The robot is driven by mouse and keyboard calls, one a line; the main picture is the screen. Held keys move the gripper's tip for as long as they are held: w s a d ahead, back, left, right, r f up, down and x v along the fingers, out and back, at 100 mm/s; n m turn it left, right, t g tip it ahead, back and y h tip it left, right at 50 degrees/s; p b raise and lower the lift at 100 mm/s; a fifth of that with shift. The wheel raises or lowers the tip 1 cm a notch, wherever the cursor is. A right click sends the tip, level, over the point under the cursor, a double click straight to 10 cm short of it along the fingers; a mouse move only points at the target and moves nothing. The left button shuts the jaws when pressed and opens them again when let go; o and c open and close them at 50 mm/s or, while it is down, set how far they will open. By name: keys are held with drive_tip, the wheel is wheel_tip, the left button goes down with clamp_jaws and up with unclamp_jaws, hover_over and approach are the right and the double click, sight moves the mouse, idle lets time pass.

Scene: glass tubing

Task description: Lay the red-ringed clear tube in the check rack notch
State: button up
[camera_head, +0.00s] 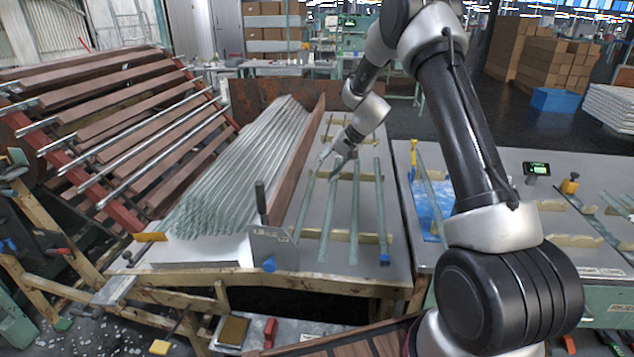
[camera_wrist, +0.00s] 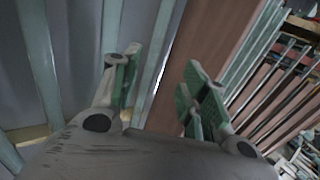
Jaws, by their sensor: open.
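My gripper (camera_head: 336,163) is open above the middle table, over a row of separate clear tubes. In the wrist view its green-padded fingers (camera_wrist: 160,78) are apart, with a clear tube (camera_wrist: 157,55) running lengthwise in the gap between them, beside a brown board. I cannot tell how far below the fingers that tube is. In the head view the spaced tubes (camera_head: 354,215) lie on pale wooden strips; the rightmost tube (camera_head: 381,215) has a blue end. I see no red ring on any tube. Notched pale wooden supports (camera_head: 548,205) are on the right table; I cannot tell which is the check rack.
A heap of clear tubes (camera_head: 240,165) lies left of the brown board (camera_head: 296,165). A sloped rack (camera_head: 110,130) of brown bars stands further left. A tube lies over a blue sheet (camera_head: 424,212) on the right table. A gap separates the two tables.

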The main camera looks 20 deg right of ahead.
drive_tip(key=s+d+r+n+h, duration=0.1)
drive_tip(key=s+d+r+h, duration=0.1)
drive_tip(key=s+r, duration=0.9)
drive_tip(key=s+d+r+n+h, duration=0.1)
drive_tip(key=s+d+r+n, duration=0.1)
drive_tip(key=s+r, duration=0.9)
drive_tip(key=s+d+h, duration=0.1)
drive_tip(key=s+d, duration=0.2)
drive_tip(key=s, duration=0.8)
drive_tip(key=s+d+r+n+t+h, duration=0.1)
drive_tip(key=s+d+h, duration=0.1)
drive_tip(key=s, duration=0.9)
drive_tip(key=shift+d+t, duration=0.3)
drive_tip(key=shift+d, duration=0.25)
drive_tip(key=shift+r, duration=0.1)
